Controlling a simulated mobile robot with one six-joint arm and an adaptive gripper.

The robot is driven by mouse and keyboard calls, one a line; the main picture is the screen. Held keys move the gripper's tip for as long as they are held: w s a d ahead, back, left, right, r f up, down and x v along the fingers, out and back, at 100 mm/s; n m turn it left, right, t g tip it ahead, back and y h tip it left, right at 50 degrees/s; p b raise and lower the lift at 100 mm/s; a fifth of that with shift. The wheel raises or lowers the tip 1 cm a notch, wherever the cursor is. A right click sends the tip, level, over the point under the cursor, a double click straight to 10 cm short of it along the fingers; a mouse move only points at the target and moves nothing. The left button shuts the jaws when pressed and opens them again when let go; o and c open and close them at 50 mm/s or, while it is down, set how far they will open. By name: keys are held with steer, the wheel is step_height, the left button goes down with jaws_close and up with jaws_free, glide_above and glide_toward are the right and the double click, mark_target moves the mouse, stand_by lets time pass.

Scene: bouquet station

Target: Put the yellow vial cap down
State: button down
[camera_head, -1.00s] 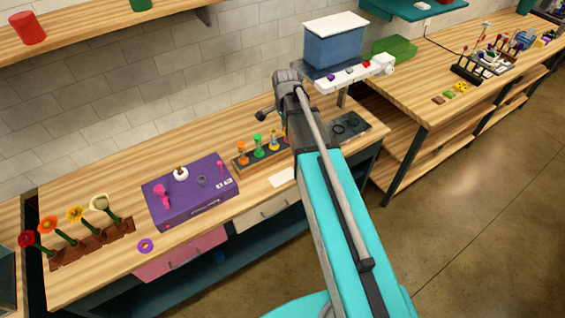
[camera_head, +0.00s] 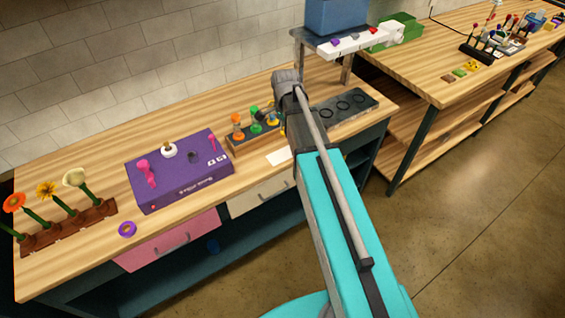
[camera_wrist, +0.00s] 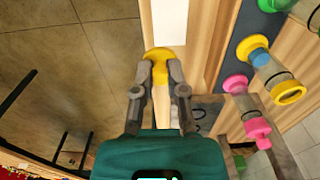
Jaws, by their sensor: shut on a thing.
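The yellow vial cap (camera_wrist: 158,53) is between the fingertips of my gripper (camera_wrist: 160,75) in the wrist view. My gripper is shut on it and holds it beside the counter, with the floor showing to the left.
A purple box (camera_head: 180,185) with pink items on top stands left of the rack. A purple ring (camera_head: 127,229) lies near the front edge. A flower holder (camera_head: 68,228) is at far left. A black tray with round recesses (camera_head: 345,108) lies right of my arm.

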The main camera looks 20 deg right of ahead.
steer(key=shift+f+b, duration=1)
steer(key=shift+f, duration=0.5)
steer(key=shift+s, duration=0.15)
